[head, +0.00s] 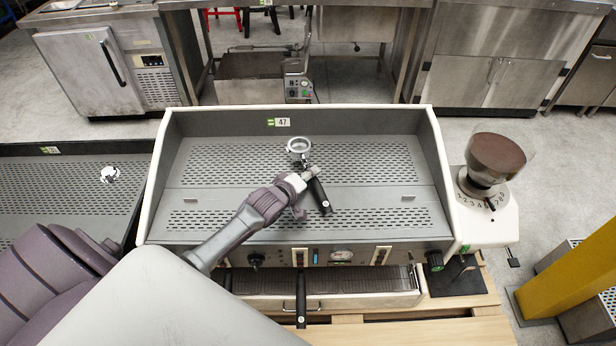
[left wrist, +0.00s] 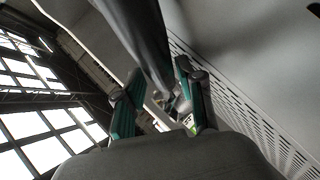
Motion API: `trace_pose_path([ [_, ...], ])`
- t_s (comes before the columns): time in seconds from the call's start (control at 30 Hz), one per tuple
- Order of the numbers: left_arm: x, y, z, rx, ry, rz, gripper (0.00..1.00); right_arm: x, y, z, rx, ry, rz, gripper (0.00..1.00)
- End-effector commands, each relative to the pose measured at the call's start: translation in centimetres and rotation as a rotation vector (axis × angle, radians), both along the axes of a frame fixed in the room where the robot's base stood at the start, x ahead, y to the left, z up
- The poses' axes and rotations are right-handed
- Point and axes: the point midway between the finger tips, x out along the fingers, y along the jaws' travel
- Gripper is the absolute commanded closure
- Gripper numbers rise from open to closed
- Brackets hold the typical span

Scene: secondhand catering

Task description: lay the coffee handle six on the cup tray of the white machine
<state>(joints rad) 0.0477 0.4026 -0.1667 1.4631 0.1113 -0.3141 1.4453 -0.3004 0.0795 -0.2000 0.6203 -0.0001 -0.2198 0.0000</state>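The white machine (head: 437,180) stands in the middle of the head view, with its perforated grey cup tray (head: 375,165) on top. A coffee handle with a round metal basket (head: 299,146) and black grip (head: 319,195) is over the tray's middle; its number is unreadable. My left gripper (head: 303,190) reaches in from the left at this handle. In the left wrist view the dark grip (left wrist: 150,40) runs between the two teal-padded fingers (left wrist: 160,90), which look closed on it. Whether the basket touches the tray is unclear. My right gripper is not in view.
Another black handle (head: 301,300) sticks out at the machine's front. A grinder (head: 487,190) stands to the right. Left is another perforated tray (head: 60,200) with a small chrome item (head: 110,174). A yellow post (head: 570,270) stands at far right. The cup tray is otherwise clear.

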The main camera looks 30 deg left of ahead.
Motion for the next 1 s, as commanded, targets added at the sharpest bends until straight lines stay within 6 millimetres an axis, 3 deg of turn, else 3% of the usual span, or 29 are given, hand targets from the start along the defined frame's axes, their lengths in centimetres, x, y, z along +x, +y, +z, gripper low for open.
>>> trace_pose_path([
  [0.03,0.0,0.0,0.1,0.0,-0.001,0.0,0.5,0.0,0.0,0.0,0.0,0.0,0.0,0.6],
  [0.1,0.0,0.0,0.0,0.0,-0.001,0.0,0.39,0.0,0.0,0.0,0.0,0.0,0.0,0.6],
  [0.47,-0.4,0.0,-0.3,-0.001,0.009,0.002,0.39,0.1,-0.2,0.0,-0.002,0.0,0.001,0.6],
  [1.0,-6.6,0.0,2.9,-0.001,0.0,0.0,0.39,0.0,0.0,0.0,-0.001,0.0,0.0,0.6],
])
